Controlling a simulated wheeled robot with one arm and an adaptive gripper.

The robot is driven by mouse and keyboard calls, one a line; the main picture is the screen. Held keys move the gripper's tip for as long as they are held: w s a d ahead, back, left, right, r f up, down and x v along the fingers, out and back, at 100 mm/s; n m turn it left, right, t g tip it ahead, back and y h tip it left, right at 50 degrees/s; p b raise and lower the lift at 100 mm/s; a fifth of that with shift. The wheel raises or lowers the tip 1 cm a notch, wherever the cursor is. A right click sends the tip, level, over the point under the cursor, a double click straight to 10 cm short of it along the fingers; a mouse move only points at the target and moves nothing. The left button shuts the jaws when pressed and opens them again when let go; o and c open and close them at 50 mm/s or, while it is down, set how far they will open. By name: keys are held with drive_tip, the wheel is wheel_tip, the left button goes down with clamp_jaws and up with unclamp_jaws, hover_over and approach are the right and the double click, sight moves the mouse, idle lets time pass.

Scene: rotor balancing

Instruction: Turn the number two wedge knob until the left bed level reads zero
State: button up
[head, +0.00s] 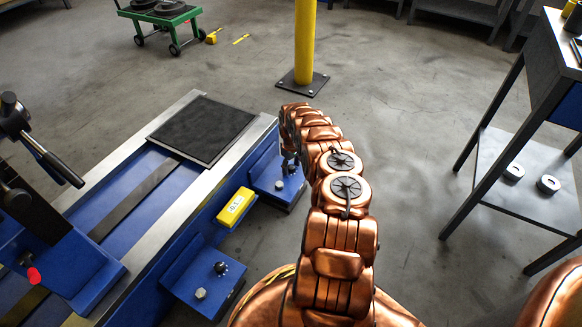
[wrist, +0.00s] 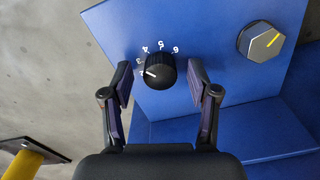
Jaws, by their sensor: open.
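A black round knob (wrist: 160,72) sits on a blue bracket, with a white pointer mark toward the lower left and white numerals around its upper side. My gripper (wrist: 161,80) is open, with one finger on each side of the knob; the fingers look apart from it. In the head view my gripper (head: 289,160) is at the far blue bracket (head: 268,172), and my arm hides part of it. A yellow level box (head: 235,207) with a small white display sits on the bed's side; its reading is too small to be sure of. No knob label is legible.
A hex bolt (wrist: 262,42) with a yellow mark is right of the knob. A nearer blue bracket (head: 185,278) carries another black knob (head: 220,268) and bolt. A yellow post (head: 304,45) stands beyond my arm, and a metal table (head: 530,100) is at right.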

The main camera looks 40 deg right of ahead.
clamp_jaws()
idle(0.4)
drive_tip(key=shift+w+a+r+p, duration=0.1)
drive_tip(key=shift+p, duration=0.2)
drive_tip(key=shift+m+p, duration=0.65)
drive_tip(key=shift+m, duration=0.25)
drive_tip(key=shift+m+p, duration=0.45)
drive_tip(key=shift+m, duration=0.35)
unclamp_jaws()
